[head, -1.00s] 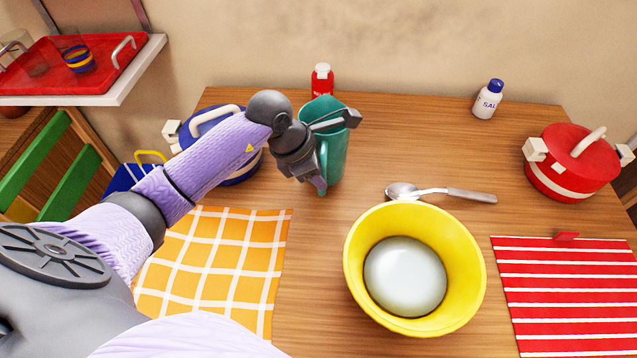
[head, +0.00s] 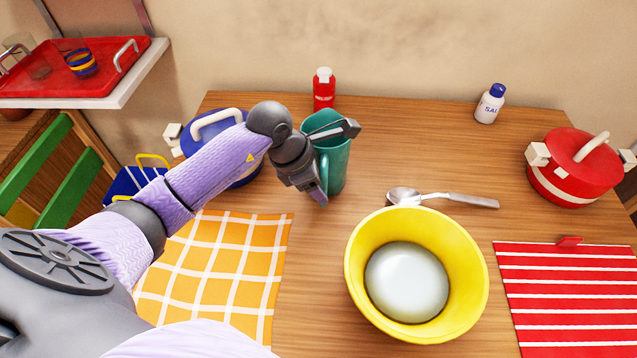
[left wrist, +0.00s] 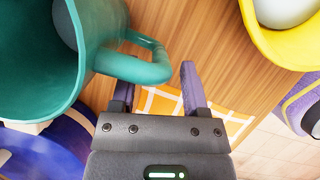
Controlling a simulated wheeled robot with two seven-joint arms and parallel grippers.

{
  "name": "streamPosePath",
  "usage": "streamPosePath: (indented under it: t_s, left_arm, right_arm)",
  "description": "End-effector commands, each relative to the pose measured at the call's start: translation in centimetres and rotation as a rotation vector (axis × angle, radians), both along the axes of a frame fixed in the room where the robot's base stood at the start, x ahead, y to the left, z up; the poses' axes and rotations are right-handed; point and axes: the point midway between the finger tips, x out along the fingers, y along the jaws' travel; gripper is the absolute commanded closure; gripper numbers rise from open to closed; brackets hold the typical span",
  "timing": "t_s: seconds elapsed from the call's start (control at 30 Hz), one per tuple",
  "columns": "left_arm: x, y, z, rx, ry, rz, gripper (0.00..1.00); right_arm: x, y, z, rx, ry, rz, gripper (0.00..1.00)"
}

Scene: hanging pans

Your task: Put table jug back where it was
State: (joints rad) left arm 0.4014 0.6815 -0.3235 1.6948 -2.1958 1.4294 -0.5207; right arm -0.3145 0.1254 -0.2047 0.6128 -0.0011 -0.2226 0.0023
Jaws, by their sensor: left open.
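The teal table jug (head: 338,172) stands upright on the wooden table, left of the yellow bowl. In the left wrist view the jug (left wrist: 40,70) fills the upper left, and its handle (left wrist: 140,66) points toward my left gripper. My left gripper (head: 332,160) is open at the jug's handle side and covers part of the jug in the head view. In the wrist view its fingers (left wrist: 157,88) are spread near the handle. I cannot tell whether the handle is between them or touching. My right gripper is not in view.
A yellow bowl (head: 465,265) and a spoon (head: 445,198) lie to the right. A red bottle (head: 324,90) stands behind the jug, and a blue pot (head: 245,175) is left of it. A salt shaker (head: 489,104) and red pot (head: 575,180) stand farther right. Back centre table is clear.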

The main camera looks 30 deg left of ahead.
Motion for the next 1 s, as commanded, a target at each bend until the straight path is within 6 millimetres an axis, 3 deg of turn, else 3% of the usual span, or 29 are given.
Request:
streamPosePath:
  t_s: [0.2, 0.4, 1.0]
  left_arm:
    - [-1.5, 1.9, 6.2, 0.005, -0.006, 0.000, 0.42]
    - [-2.6, 3.0, 9.6, 0.004, -0.003, 0.000, 0.42]
    - [-2.9, 3.1, 10.2, -0.006, -0.002, -0.001, 0.42]
  right_arm:
    - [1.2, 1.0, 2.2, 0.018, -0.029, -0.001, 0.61]
    - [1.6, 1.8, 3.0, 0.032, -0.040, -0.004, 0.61]
    - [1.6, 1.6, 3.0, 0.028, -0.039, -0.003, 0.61]
